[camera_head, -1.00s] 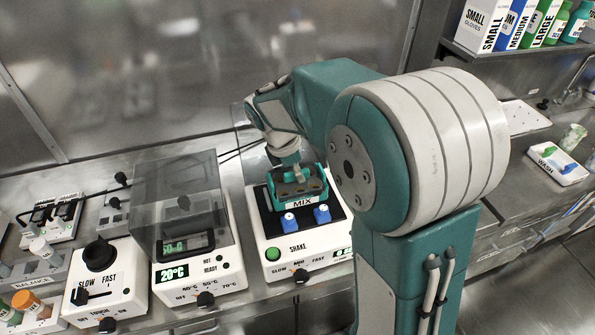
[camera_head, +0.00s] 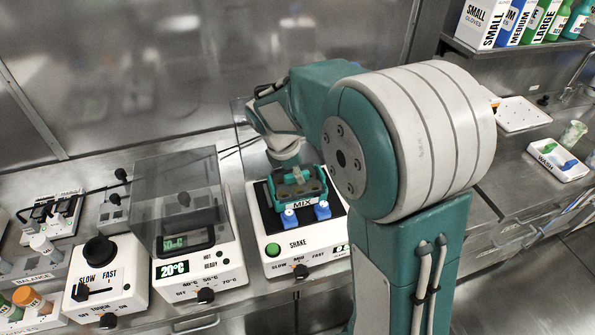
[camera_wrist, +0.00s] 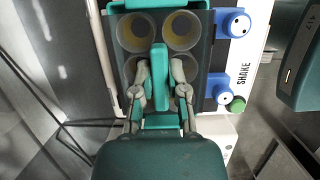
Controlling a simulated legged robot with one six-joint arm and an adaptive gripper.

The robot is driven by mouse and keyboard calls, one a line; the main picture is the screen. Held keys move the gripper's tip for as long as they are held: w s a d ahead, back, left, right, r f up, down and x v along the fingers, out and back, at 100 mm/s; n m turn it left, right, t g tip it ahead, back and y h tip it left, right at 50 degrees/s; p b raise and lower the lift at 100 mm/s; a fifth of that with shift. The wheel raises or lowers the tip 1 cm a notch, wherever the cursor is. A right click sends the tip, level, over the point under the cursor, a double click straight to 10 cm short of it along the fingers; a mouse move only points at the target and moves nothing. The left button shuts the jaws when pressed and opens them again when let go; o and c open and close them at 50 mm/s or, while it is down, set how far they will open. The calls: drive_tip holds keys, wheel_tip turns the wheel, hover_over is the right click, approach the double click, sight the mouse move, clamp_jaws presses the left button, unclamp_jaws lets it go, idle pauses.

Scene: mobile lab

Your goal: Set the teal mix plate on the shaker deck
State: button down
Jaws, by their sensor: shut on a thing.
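The teal mix plate (camera_head: 303,203), a small rack with round wells and a MIX label, is over the dark deck (camera_head: 336,210) of the white shaker, just behind its two blue knobs. I cannot tell whether its underside touches the deck. My gripper (camera_head: 288,164) comes down on it from behind, its fingers partly hidden in the head view. In the wrist view, my gripper (camera_wrist: 160,85) is shut on the plate's teal central handle (camera_wrist: 159,60), between wells with yellowish insides. The blue knobs (camera_wrist: 234,22) stand beside the plate.
A heater with a clear hood (camera_head: 178,195) stands close left of the shaker. Farther left are a black-knobbed mixer (camera_head: 99,255) and bottles. A WASH tray (camera_head: 557,163) and a white perforated tray (camera_head: 522,114) lie on the right counter. A metal wall rises behind.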

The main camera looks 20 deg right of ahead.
sight(283, 183)
drive_tip(key=shift+f, duration=0.1)
drive_tip(key=c, duration=0.6)
unclamp_jaws()
drive_tip(key=v, duration=1.2)
drive_tip(key=shift+a, duration=0.1)
drive_tip(key=s+d+m+t+y, duration=0.1)
drive_tip(key=s+m+t, duration=0.1)
drive_tip(key=s+m, duration=0.4)
drive_tip(key=s+d+m+t+y, duration=0.1)
drive_tip(key=s+m, duration=0.5)
drive_tip(key=s, duration=0.2)
drive_tip(key=s+d+m+t+y, duration=0.1)
drive_tip(key=s+m+t, duration=0.1)
drive_tip(key=s+m, duration=0.4)
drive_tip(key=shift+s+d+r+t, duration=0.2)
drive_tip(key=shift+s+r+t, duration=0.1)
drive_tip(key=shift+s, duration=0.1)
